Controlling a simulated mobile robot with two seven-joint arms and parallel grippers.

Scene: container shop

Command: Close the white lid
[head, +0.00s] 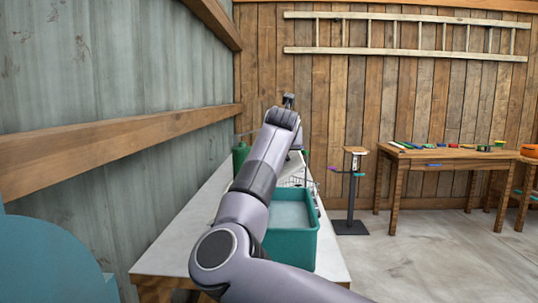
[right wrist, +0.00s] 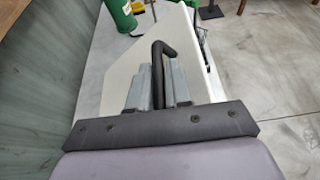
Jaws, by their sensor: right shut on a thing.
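The white lid (right wrist: 200,62) shows in the right wrist view as a broad pale panel under and beyond my right gripper (right wrist: 160,72). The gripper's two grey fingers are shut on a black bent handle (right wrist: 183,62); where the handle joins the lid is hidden. In the head view my right arm reaches forward over the white bench, and its hand is at the far end. A pale tilted panel, seemingly the lid (head: 296,170), shows just right of the forearm, mostly hidden. My left gripper is in neither view.
A teal bin (head: 304,244) stands on the white bench (head: 172,251) beside my arm. A green canister (head: 240,157) is at the bench's far left; it also shows in the wrist view (right wrist: 121,14). A wooden table (head: 440,153) stands right.

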